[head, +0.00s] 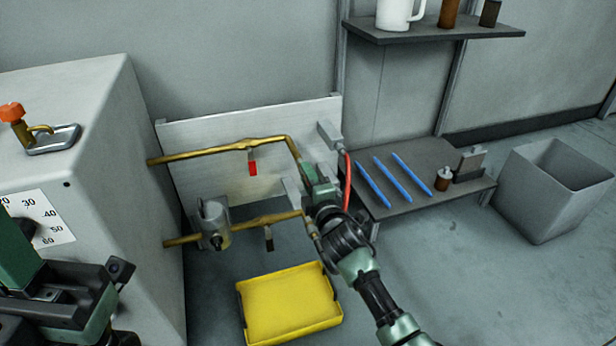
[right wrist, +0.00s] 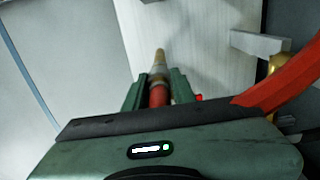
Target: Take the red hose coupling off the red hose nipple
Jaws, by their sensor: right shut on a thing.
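My right gripper (right wrist: 158,88) is shut on the red hose coupling (right wrist: 158,97), a red cylinder between its two green fingers in the right wrist view. A brass piece (right wrist: 160,62) with a paler collar stands in line just beyond the coupling, apparently the nipple. I cannot tell whether the two are still joined. In the head view the right gripper (head: 316,184) is in front of the white panel, by the brass pipe's bend, and hides the coupling. The red hose (head: 348,184) hangs beside it. Only part of my left arm shows at the lower left; its fingertips are unclear.
Brass pipes (head: 215,152) run along the white panel (head: 190,135), with a red lever (head: 252,168) and a dark lever (head: 269,240). A yellow tray (head: 290,305) lies below. A shelf (head: 405,203) with blue rods and a grey bin (head: 552,190) are at right.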

